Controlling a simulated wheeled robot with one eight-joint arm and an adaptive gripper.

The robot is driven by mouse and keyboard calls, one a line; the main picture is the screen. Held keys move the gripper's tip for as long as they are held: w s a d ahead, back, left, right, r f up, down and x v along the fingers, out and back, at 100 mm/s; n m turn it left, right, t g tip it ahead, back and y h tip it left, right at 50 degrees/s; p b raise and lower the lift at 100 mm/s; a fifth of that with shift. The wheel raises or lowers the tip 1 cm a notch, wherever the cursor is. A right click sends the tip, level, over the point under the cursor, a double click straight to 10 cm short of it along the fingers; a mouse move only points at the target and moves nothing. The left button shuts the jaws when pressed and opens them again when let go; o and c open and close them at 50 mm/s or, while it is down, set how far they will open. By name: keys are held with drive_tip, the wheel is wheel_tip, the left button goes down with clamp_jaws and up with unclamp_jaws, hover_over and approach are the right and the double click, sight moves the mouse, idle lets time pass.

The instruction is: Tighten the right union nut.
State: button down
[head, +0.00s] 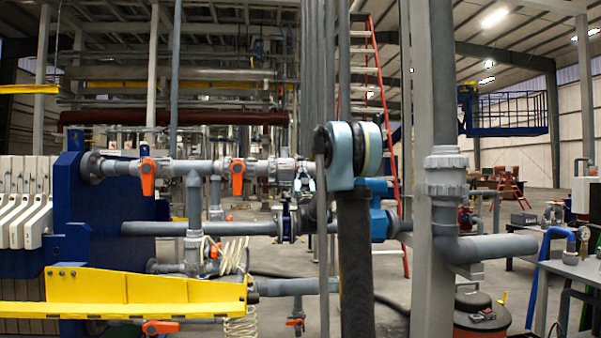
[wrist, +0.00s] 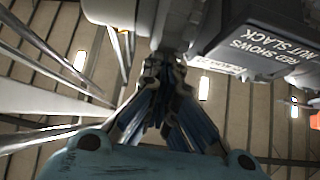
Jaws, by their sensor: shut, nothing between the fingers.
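The right union nut (head: 285,167) is a grey ribbed collar at the right end of the upper grey pipe in the head view. A grey ribbed collar (wrist: 146,16), seemingly this nut, shows at the top of the wrist view. My gripper (head: 305,183) is just right of the nut in the head view, partly hidden by my arm. In the wrist view my gripper (wrist: 163,62) has its fingers together and empty, with the tips close below the grey fitting. I cannot tell whether they touch it. No red band shows on the nut.
A dark label (wrist: 265,45) reading "RED SHOWS NUT SLACK" hangs beside the fitting. Orange valve handles (head: 237,177) stand on the same pipe. Grey vertical pipes, a larger grey pipe union (head: 446,172) and a yellow beam (head: 145,293) crowd the area.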

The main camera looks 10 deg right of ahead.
sight(300, 159)
drive_tip(key=shift+w+d+r, duration=0.1)
drive_tip(key=shift+w+r, duration=0.1)
drive_tip(key=shift+r, duration=0.3)
drive_tip(key=shift+w+r, duration=0.15)
drive_tip(key=shift+r, duration=0.35)
drive_tip(key=shift+w+a+r, duration=0.2)
drive_tip(key=shift+w+r, duration=0.25)
drive_tip(key=shift+r, duration=0.35)
drive_tip(key=shift+w+a+r, duration=0.2)
drive_tip(key=shift+w+r, duration=0.2)
drive_tip(key=shift+r, duration=0.4)
drive_tip(key=w+f+v, duration=0.1)
drive_tip(key=v, duration=0.7)
drive_tip(key=shift+f, duration=0.45)
drive_tip(key=shift+s+d+f, duration=0.1)
